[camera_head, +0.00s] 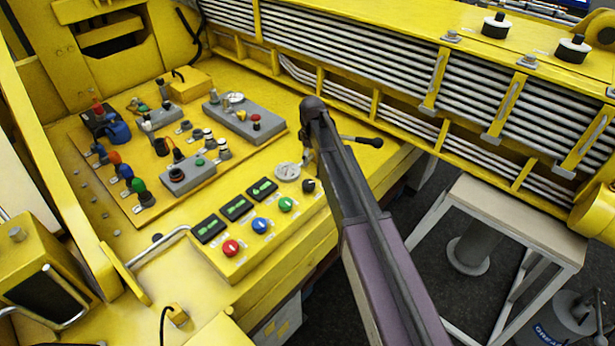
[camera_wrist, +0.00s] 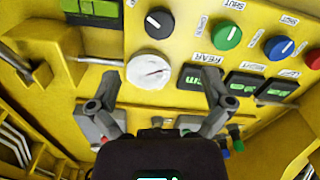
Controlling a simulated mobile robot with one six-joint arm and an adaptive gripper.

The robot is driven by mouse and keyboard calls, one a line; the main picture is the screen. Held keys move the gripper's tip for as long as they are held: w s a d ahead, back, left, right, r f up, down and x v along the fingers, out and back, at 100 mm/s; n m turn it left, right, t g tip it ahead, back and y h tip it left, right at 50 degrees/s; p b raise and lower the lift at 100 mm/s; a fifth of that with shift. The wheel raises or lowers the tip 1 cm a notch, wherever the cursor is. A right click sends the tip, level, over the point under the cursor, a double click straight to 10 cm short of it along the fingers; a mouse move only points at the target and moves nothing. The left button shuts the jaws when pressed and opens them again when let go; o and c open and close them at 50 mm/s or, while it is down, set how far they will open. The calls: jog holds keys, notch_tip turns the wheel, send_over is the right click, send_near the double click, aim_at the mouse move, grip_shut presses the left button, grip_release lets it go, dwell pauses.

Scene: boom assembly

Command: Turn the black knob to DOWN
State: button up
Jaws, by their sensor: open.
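The black knob (camera_wrist: 160,21) is at the top of the wrist view, on the yellow panel beside the white gauge (camera_wrist: 148,71). A pale pointer line shows on its face. In the head view the black knob (camera_head: 308,185) sits at the right end of the panel, just left of my arm. My gripper (camera_wrist: 160,85) is open and empty in the wrist view, fingers spread wide, with the gauge between and beyond them. The knob is apart from the fingers. In the head view my arm mostly hides the gripper.
Green (camera_head: 286,204), blue (camera_head: 261,226) and red (camera_head: 231,248) knobs line the panel. Black displays (camera_head: 237,207) sit behind them. A black-tipped lever (camera_head: 376,142) sticks out right of my arm. Yellow ribs with silver pipes (camera_head: 345,60) run behind.

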aim_at(309, 183)
jog(key=shift+w+a+r, duration=0.2)
jog(key=shift+w+a, duration=0.1)
jog(key=shift+a, duration=0.25)
jog(key=shift+f, duration=0.2)
notch_tip(309, 183, down, 13)
jog(key=b, duration=1.3)
jog(key=shift+f+b, duration=0.2)
jog(key=shift+b, duration=0.2)
jog(key=c, duration=1.1)
